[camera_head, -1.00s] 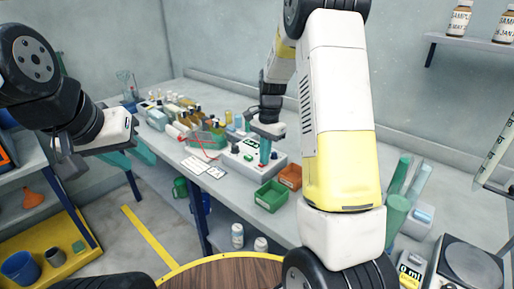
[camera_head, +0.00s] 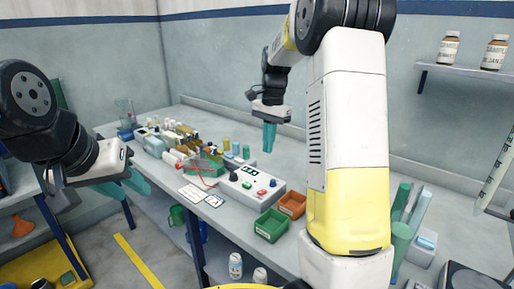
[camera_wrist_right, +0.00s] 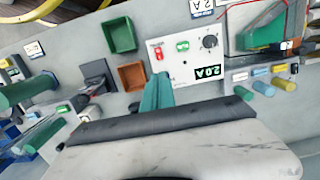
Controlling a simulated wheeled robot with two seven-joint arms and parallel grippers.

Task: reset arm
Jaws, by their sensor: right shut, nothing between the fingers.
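My right gripper (camera_head: 269,137) hangs above the grey bench, its teal fingers pointing down and closed together with nothing between them. It is raised clear of the white control box (camera_head: 250,186) and lies behind it in the head view. In the right wrist view the teal fingers (camera_wrist_right: 157,92) show beside the same box (camera_wrist_right: 187,58), which has a red switch, a green switch, a black knob and a lit display. My left gripper (camera_head: 138,183) is at the left, off the bench's front edge, with teal fingers; their gap is hard to make out.
A green bin (camera_head: 271,225) and an orange bin (camera_head: 292,204) stand right of the box. Several bottles and a green tray with red wires (camera_head: 205,167) stand to its left. Green cylinders (camera_head: 401,235) stand at the right. A wall shelf (camera_head: 470,74) holds brown bottles.

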